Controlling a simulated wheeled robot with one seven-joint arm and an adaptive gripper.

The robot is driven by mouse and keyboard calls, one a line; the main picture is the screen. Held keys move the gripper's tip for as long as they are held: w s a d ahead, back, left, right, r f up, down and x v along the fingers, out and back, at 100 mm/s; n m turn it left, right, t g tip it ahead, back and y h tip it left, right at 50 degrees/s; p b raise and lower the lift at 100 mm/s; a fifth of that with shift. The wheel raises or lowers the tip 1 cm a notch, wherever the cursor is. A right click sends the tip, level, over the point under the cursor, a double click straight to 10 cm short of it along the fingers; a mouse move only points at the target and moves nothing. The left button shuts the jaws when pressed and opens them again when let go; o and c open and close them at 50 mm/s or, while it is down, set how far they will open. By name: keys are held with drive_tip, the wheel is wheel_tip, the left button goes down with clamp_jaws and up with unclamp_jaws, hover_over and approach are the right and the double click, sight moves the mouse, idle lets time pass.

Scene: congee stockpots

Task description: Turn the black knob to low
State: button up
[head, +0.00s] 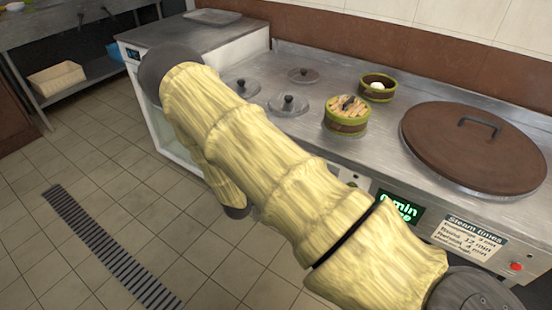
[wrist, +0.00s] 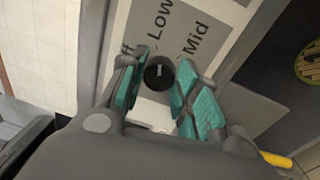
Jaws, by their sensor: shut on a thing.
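The black knob (wrist: 159,78) shows in the wrist view, on a light panel printed with "Low", "Mid" and a partly hidden label ending in "ff". It is a round knob with a short pale mark on its face. I cannot tell for sure which label the mark points at. My gripper (wrist: 162,70) has its teal-padded fingers on either side of the knob and is shut on it. In the head view my arm hides both the knob and the gripper.
The steel counter holds a large brown lid (head: 470,145), a bamboo steamer with food (head: 347,126), a smaller steamer (head: 377,90) and several small lids. A green display (head: 398,207) and a steam times card (head: 468,240) are on its front. Tiled floor (head: 95,180) lies open at left.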

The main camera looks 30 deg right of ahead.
drive_tip(key=shift+s+n+p, duration=0.1)
drive_tip(key=shift+n+p, duration=0.3)
drive_tip(key=shift+n, duration=0.8)
drive_tip(key=shift+f, duration=0.1)
drive_tip(key=o, duration=1)
drive_tip(key=v, duration=1.2)
drive_tip(key=shift+s, duration=0.1)
